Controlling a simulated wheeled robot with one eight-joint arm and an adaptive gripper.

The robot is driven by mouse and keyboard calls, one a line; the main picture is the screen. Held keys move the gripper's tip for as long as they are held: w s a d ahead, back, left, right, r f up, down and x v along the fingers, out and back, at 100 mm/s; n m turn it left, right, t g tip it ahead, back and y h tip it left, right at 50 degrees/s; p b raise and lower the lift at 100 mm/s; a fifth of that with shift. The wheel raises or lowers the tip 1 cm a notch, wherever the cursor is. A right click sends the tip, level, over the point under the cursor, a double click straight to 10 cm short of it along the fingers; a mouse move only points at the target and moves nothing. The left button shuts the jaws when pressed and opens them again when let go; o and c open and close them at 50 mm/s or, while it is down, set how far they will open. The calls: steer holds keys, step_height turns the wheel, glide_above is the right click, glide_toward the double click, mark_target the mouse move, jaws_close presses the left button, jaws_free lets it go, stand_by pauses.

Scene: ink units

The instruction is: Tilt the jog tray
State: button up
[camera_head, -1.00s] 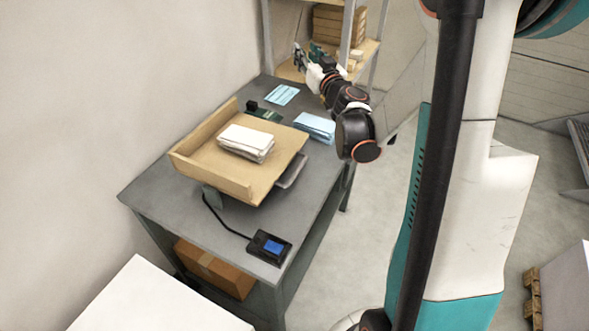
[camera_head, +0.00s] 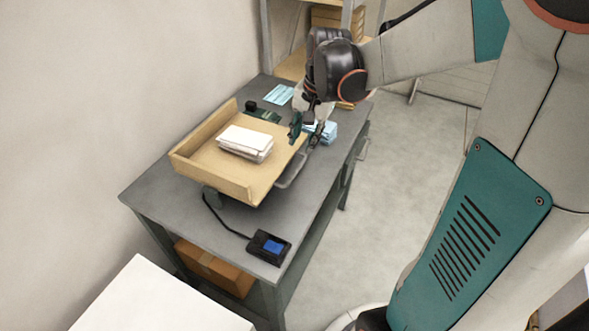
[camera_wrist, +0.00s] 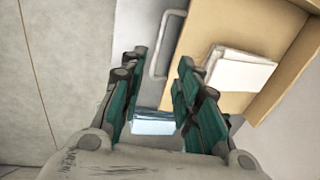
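The jog tray (camera_head: 240,186) is a pale wooden tray, tilted on the grey table, with a stack of white paper (camera_head: 246,140) lying in it. A grey loop handle (camera_head: 291,177) sticks out from its right side. In the wrist view the tray (camera_wrist: 215,101), paper (camera_wrist: 240,72) and handle (camera_wrist: 161,52) lie ahead of my gripper. My gripper (camera_head: 311,136) hangs near the tray's right corner, beyond the handle in the head view. In the wrist view the green fingers of my gripper (camera_wrist: 155,78) are spread wide with nothing between them touching.
A blue paper stack (camera_head: 329,132) lies right by my gripper, partly hidden by it. A light blue sheet (camera_head: 280,95) lies at the back. A shelf stands behind.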

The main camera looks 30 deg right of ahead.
mark_target(293, 175)
steer(key=f+b, duration=0.2)
steer(key=f, duration=0.2)
steer(key=w+a+f+b, duration=0.1)
steer(key=f, duration=0.4)
steer(key=a+f+b, duration=0.1)
steer(key=f+b, duration=0.1)
steer(key=f, duration=0.2)
steer(key=shift+w+f+b, duration=0.3)
steer(key=shift+w, duration=0.1)
steer(key=shift+d, duration=0.1)
jaws_close()
steer(key=shift+r, duration=0.1)
